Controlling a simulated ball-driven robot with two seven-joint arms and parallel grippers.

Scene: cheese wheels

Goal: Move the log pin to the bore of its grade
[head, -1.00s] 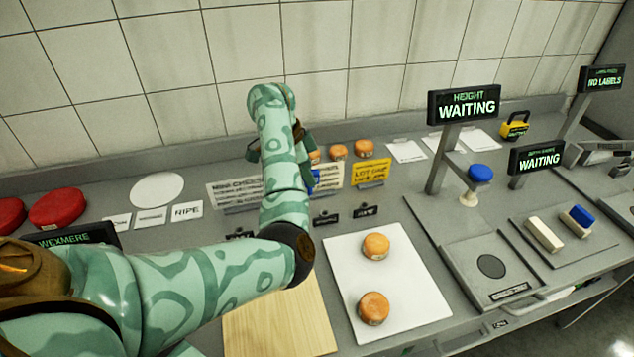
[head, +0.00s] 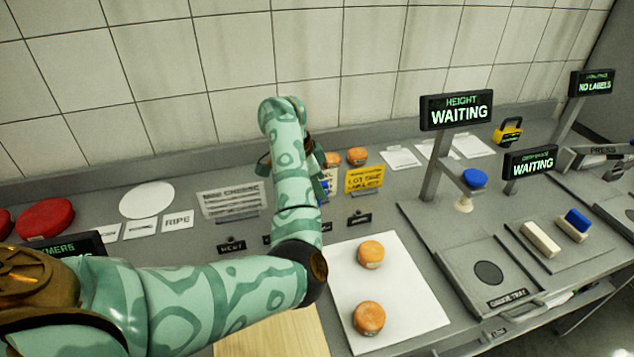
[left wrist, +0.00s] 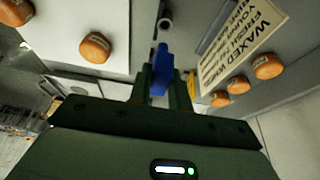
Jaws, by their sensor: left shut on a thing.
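My left gripper (left wrist: 161,88) is shut on a blue pin (left wrist: 160,62), which stands out beyond the fingertips in the left wrist view. In the head view my own forearm hides most of this gripper, and only a sliver of blue shows beside it. A small dark round opening or ring (left wrist: 166,21) lies beyond the pin's tip in the left wrist view; I cannot tell its grade. Small black label clips (head: 231,244) and (head: 359,218) stand on the counter near the arm. My right gripper is not in view.
Two orange cheese wheels (head: 371,254) sit on a white board (head: 400,290). More orange wheels (head: 357,156) stand behind a yellow lot card (head: 364,179). The height gauge sign (head: 456,110) rises at right. A red wheel (head: 45,219) and white disc (head: 147,200) lie left.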

